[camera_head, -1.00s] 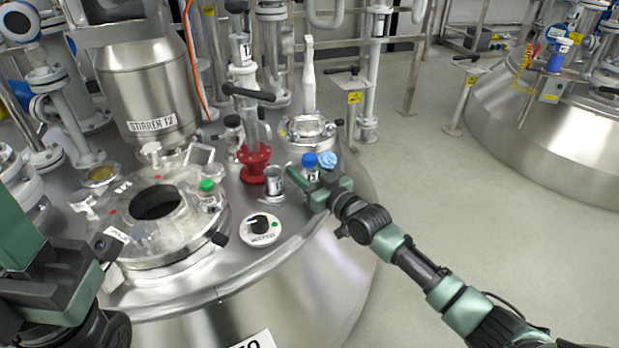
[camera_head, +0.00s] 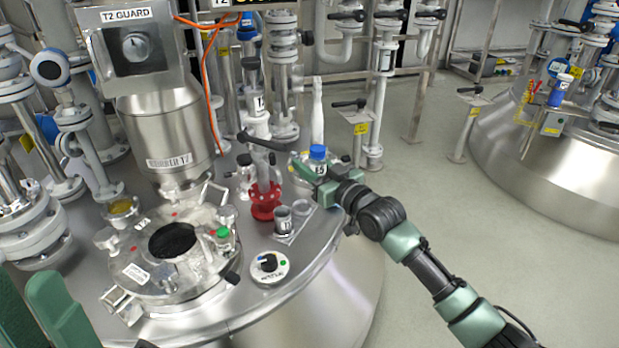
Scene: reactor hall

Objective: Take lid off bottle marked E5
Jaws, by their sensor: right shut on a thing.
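A bottle with a blue lid (camera_head: 318,152) and a white label (camera_head: 320,169) is held above the vessel top. The label is small; it seems to begin with E, but I cannot read it surely. My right gripper (camera_head: 318,171) is shut on this bottle below its lid. The bottle is roughly upright and the lid is on. My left gripper (camera_head: 38,312) is at the lower left, close to the camera, with its two green fingers apart and nothing seen between them. It is far from the bottle.
A metal cup (camera_head: 283,219) stands near the red flange (camera_head: 265,205). Pipes and valves rise behind.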

